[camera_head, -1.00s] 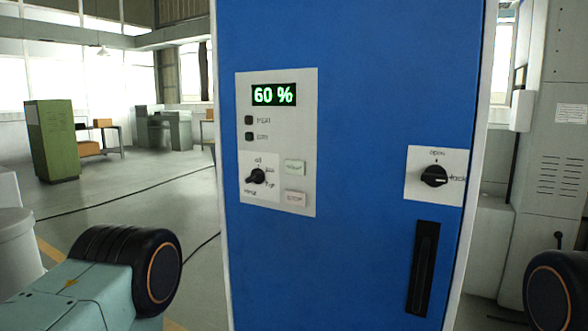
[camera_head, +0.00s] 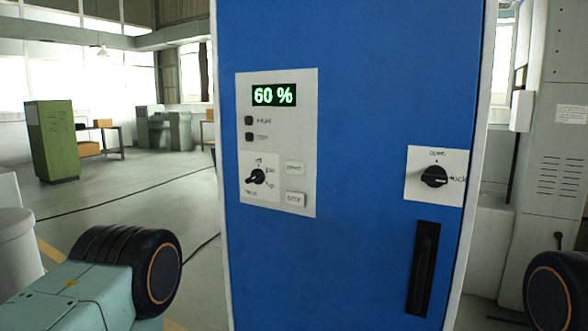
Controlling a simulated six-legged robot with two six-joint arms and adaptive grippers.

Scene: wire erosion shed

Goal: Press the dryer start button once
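The dryer (camera_head: 360,120) is a tall blue cabinet with white edges, directly in front of me. Its grey control panel (camera_head: 308,135) has a green display (camera_head: 274,95) reading "60 %". The start button (camera_head: 294,168) is a pale rectangle with greenish lettering at the panel's lower right. The stop button (camera_head: 294,199), with reddish lettering, is just below it. A black rotary knob (camera_head: 256,177) sits to their left. Parts of my arms show at the lower left and lower right, apart from the panel. Neither gripper is in view.
A lock knob (camera_head: 434,176) on a white plate and a black handle (camera_head: 423,268) are on the dryer's right side. A green cabinet (camera_head: 52,141) stands far left. A dark cable (camera_head: 120,191) crosses the floor. A grey cabinet (camera_head: 556,150) stands at right.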

